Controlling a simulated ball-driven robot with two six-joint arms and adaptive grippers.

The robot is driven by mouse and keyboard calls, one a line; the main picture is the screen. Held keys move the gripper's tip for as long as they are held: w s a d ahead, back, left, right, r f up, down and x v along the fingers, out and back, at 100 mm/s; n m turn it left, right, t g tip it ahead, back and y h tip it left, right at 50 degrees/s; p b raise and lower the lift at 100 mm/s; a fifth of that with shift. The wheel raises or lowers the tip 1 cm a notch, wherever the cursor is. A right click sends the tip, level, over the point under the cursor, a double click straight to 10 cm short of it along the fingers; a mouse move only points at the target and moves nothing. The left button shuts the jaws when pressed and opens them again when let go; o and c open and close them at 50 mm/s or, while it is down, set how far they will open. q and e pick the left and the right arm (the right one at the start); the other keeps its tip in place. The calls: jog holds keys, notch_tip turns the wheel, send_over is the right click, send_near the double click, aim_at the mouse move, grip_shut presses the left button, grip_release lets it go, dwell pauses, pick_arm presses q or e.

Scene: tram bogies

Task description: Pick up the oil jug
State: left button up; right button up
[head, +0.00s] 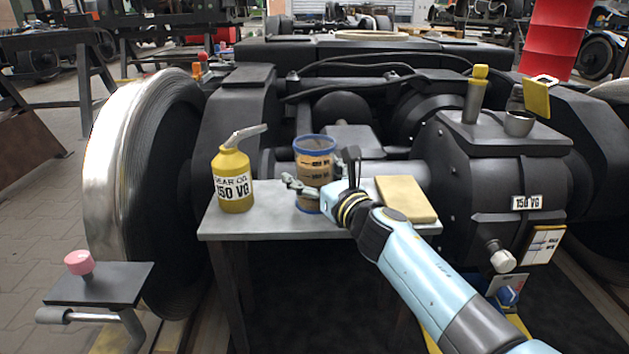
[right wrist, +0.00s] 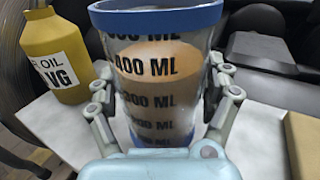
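The yellow oil jug (head: 233,180), with a grey spout and a "GEAR OIL 150 VG" label, stands upright on the left of the small grey table (head: 270,224). It also shows at the left of the right wrist view (right wrist: 62,55), its top cut off. My right gripper (head: 318,170) is at a clear, blue-rimmed measuring beaker (head: 314,153), to the right of the jug. In the right wrist view its fingers (right wrist: 160,85) are spread on either side of the beaker (right wrist: 155,95); contact is unclear. The gripper is apart from the jug. My left gripper is out of view.
A tan block (head: 405,198) lies at the table's right. The large wheel (head: 140,180) stands left of the table, with a pink knob (head: 78,263) on a plate in front. The gearbox (head: 500,165), labelled "150 VG", has an open yellow-lidded filler (head: 519,122).

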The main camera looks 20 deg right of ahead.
jog(key=c, duration=0.9)
jog(key=shift+r, duration=0.15)
